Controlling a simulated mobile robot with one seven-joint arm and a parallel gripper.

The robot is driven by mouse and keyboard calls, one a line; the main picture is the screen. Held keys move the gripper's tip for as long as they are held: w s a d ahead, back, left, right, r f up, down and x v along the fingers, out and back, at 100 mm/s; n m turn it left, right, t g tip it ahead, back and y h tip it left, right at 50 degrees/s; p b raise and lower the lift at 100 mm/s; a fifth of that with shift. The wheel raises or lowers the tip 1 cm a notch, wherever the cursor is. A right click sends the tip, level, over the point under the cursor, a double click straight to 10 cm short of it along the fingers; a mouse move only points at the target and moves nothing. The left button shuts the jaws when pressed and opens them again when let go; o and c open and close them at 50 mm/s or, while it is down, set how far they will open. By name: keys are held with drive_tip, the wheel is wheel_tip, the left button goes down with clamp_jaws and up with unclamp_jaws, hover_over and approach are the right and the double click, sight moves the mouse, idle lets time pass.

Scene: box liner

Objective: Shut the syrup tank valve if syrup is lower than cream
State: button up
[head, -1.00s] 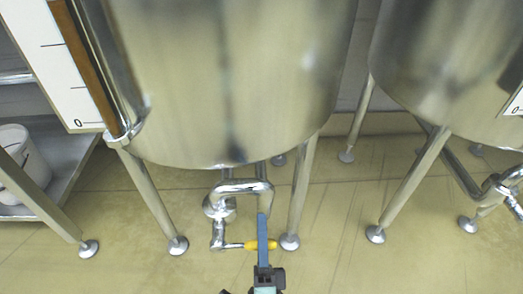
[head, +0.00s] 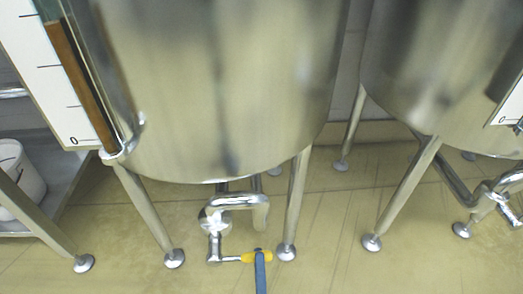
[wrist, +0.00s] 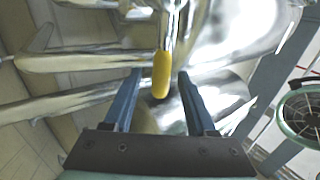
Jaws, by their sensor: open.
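A large steel tank (head: 215,90) fills the middle of the head view. Its sight tube (head: 82,90) holds a brown column rising from near the 0 mark to about the upper visible tick. Below the tank is a pipe with a valve (head: 212,222). Its lever ends in a yellow grip (head: 250,257) pointing right. My gripper (wrist: 160,74) is open, and the yellow grip (wrist: 162,74) stands between its blue fingers, apart from both. In the head view one blue finger shows at the yellow grip. No tank names show.
A second steel tank (head: 445,80) stands at right with its own valve (head: 500,192) and a partly cut-off scale (head: 512,108). Tank legs (head: 145,210) flank the first valve. A shelf with a white bucket (head: 22,172) is at left.

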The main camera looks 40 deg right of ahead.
drive_tip(key=v, duration=0.8)
drive_tip(key=shift+s, duration=0.2)
drive_tip(key=shift+a+f, duration=0.1)
drive_tip(key=shift+f, duration=0.05)
